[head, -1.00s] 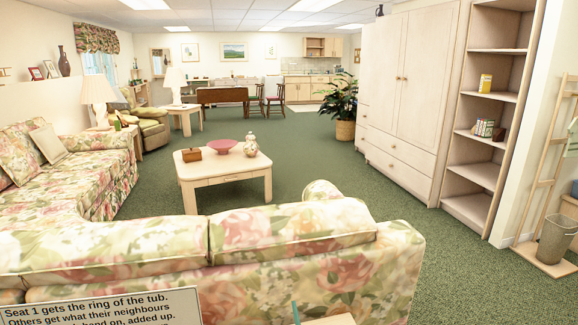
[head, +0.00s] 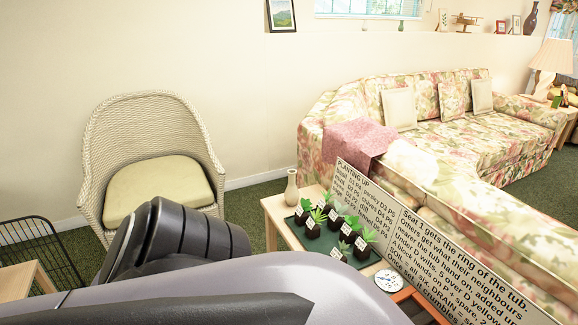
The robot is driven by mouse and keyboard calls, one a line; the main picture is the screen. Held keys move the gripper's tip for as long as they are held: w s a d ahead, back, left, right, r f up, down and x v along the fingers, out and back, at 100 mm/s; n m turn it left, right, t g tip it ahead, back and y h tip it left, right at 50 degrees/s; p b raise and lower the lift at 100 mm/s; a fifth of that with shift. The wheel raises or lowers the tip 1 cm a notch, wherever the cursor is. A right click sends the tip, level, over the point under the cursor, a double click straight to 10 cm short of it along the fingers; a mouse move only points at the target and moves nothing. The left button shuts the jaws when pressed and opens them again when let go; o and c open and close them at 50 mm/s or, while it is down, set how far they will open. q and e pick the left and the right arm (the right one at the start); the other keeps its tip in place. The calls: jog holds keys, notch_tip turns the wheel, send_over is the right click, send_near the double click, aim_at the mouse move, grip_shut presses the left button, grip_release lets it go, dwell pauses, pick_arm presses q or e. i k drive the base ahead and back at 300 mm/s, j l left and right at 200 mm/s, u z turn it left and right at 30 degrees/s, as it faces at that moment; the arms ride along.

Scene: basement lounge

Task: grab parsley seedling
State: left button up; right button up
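Several small leafy seedlings (head: 336,220) in dark pots stand together on a green tray (head: 318,244). The tray lies on a light wooden table (head: 283,232) right of centre in the head view. The pots carry small white labels, too small to read, so I cannot tell which one is the parsley. A planting sign (head: 372,192) stands behind the tray and mentions parsley. One of my arms fills the lower left and bottom of the view. Neither gripper shows.
A cream vase (head: 291,187) stands at the table's far left corner. A round white dial (head: 389,280) lies in front of the signs. A wicker chair (head: 150,150) stands at left, near a black wire rack (head: 40,250). A floral sofa (head: 450,120) is behind the signs.

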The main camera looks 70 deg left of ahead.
aim_at(301, 216)
jog(key=u, duration=2.2)
jog(key=j+z, duration=0.1)
jog(key=z, duration=0.95)
jog(key=i+j+z, duration=0.1)
jog(key=j+z, duration=0.65)
jog(key=k+j+z, duration=0.1)
jog(key=j+z, duration=0.3)
jog(key=j, duration=0.65)
jog(key=k+j+z, duration=0.1)
jog(key=j, duration=0.25)
jog(key=k+j, duration=0.15)
jog(key=j, duration=0.25)
jog(key=j+z, duration=0.1)
jog(key=j, duration=0.3)
jog(key=k, duration=0.1)
